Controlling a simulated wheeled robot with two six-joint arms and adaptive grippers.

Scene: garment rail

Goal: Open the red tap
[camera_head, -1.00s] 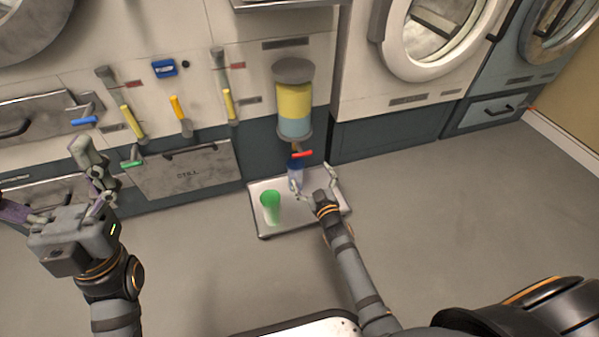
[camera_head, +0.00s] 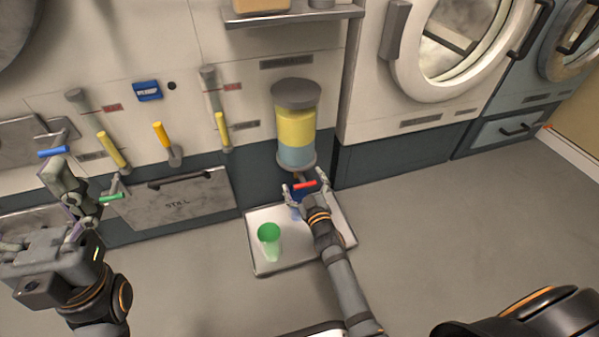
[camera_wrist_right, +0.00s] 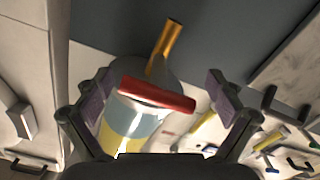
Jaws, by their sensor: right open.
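The red tap (camera_head: 304,185) is a short red bar at the foot of a round dispenser (camera_head: 296,130) with yellow and pale blue contents. My right gripper (camera_head: 306,188) is open, with one finger on each side of the red bar. In the right wrist view the red tap (camera_wrist_right: 157,94) lies across the gap between the open fingers, apart from both pads. A brass spout (camera_wrist_right: 165,45) sticks out beside it. My left gripper (camera_head: 45,225) is at the far left, away from the tap, its fingers spread and empty.
A tray (camera_head: 262,267) on the floor below the dispenser holds a green cup (camera_head: 270,240) and a blue cup (camera_head: 296,213), partly hidden by my right gripper. Blue (camera_head: 53,152) and green (camera_head: 112,197) handles are near my left gripper. Floor at right is clear.

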